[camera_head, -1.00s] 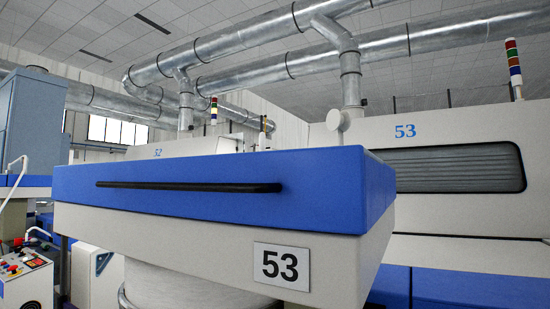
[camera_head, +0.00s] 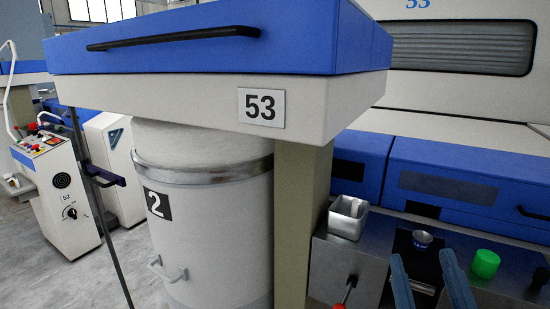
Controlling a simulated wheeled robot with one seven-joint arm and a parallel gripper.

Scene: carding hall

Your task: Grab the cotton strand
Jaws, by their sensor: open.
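No cotton strand can be made out for certain. A small white piece (camera_head: 354,207) shows in a square metal container (camera_head: 347,222) on the steel surface at right; I cannot tell whether it is cotton. My gripper (camera_head: 423,262) shows at the bottom right as two blue fingers, apart, with nothing visibly held. It is right of and nearer than the metal container. A large white can (camera_head: 210,235) marked 2 stands under the blue and white machine head (camera_head: 215,40) marked 53. The inside of the can is hidden.
A small metallic cup (camera_head: 422,239) and a green cylinder (camera_head: 485,264) are near my gripper. A red-knobbed lever (camera_head: 345,295) is at the bottom. A beige post (camera_head: 305,225) stands right of the can. A control box (camera_head: 65,190) is at left, with open floor beside it.

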